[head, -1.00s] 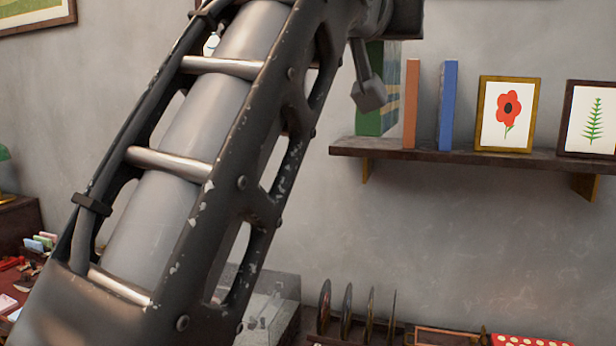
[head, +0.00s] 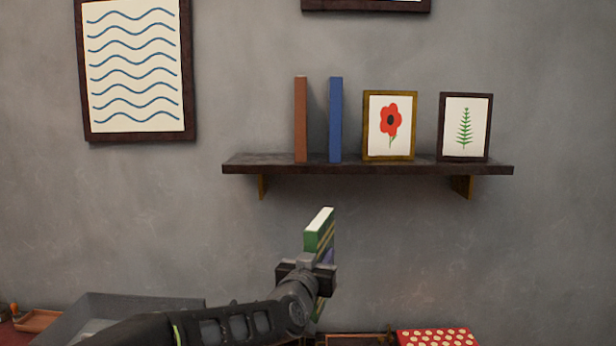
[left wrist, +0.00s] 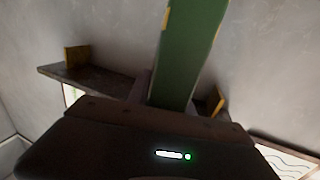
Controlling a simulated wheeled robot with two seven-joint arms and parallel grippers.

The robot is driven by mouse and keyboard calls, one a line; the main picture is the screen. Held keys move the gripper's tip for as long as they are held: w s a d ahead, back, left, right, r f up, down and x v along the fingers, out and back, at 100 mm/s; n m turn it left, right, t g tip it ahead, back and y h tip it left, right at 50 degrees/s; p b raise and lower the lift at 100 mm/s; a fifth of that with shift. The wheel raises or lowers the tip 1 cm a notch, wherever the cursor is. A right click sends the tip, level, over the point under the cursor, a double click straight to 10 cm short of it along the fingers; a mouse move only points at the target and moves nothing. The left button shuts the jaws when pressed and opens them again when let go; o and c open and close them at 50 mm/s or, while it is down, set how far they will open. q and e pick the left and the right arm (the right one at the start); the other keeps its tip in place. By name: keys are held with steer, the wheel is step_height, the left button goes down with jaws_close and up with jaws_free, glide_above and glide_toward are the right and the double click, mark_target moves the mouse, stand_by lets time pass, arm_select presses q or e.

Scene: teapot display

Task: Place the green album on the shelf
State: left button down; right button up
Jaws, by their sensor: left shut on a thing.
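My left gripper (head: 318,266) comes in from the lower left of the head view and is shut on the green album (head: 319,232). The album is upright and slightly tilted, with a pale top edge, and its lower part is partly hidden by the gripper. The shelf (head: 365,168) is on the wall above, and the album shows below its underside level. In the left wrist view the green album (left wrist: 188,55) rises from the gripper, with the shelf (left wrist: 100,80) behind it. My right gripper is not in view.
On the shelf stand a brown-orange book (head: 301,120), a blue book (head: 335,120), a framed red flower (head: 390,125) and a framed fern (head: 465,127). The shelf's left end (head: 258,160) is bare. A red dotted box (head: 437,338) sits below at right.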

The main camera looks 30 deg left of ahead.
arm_select(q)
steer(key=s+d+f+m+h, duration=0.1)
steer(key=s+d+f+h, duration=0.1)
steer(key=d+f, duration=0.6)
steer(key=s+d+f+m+h, duration=0.1)
steer(key=d+f, duration=0.7)
steer(key=f, duration=1.1)
steer(key=shift+s+d+m+h, duration=0.3)
steer(key=shift+s+h, duration=0.2)
steer(key=shift+s, duration=0.45)
steer(key=shift+f, duration=0.1)
